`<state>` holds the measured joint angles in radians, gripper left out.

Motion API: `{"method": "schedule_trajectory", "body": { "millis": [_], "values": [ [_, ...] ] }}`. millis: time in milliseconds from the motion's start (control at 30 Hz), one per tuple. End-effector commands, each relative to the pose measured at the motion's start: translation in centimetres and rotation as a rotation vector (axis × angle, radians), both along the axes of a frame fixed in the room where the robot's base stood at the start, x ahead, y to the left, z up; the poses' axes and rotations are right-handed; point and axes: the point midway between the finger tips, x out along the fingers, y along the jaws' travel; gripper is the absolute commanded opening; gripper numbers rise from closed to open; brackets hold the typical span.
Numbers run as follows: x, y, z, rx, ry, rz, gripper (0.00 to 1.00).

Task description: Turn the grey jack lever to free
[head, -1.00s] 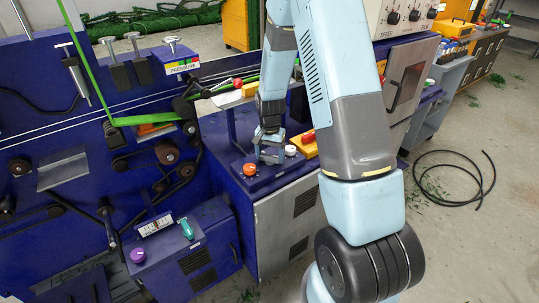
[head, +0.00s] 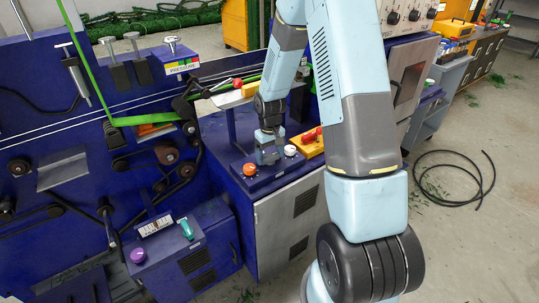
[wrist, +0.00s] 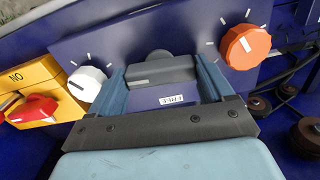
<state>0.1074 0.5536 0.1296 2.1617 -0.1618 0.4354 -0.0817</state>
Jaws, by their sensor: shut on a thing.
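The grey jack lever (wrist: 160,70) shows in the wrist view as a dark grey bar with a rounded hub behind it, on a blue panel (wrist: 100,42). My gripper (wrist: 162,74) has one blue finger on each side of the bar and is shut on it. A white label reading FREE (wrist: 171,99), upside down in this view, lies on the near side of the bar. In the head view my gripper (head: 268,156) is down at the panel on the blue cabinet and hides the lever.
An orange knob (wrist: 245,47) sits right of my gripper and a white knob (wrist: 86,83) sits left, both close to the fingers. A red switch (wrist: 34,111) on a yellow box is further left. A blue machine with belts (head: 90,160) stands left in the head view.

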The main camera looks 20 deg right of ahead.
Motion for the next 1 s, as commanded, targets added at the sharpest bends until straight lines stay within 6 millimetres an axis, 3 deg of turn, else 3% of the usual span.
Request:
{"method": "schedule_trajectory", "body": {
  "millis": [767,800,1000],
  "values": [
    [0.15,0.01,0.07,0.000,-0.004,0.100,0.50],
    [0.14,0.02,0.07,0.000,-0.004,0.100,0.84],
    [0.08,0.03,0.04,0.000,-0.002,0.099,1.00]
  ]
}}
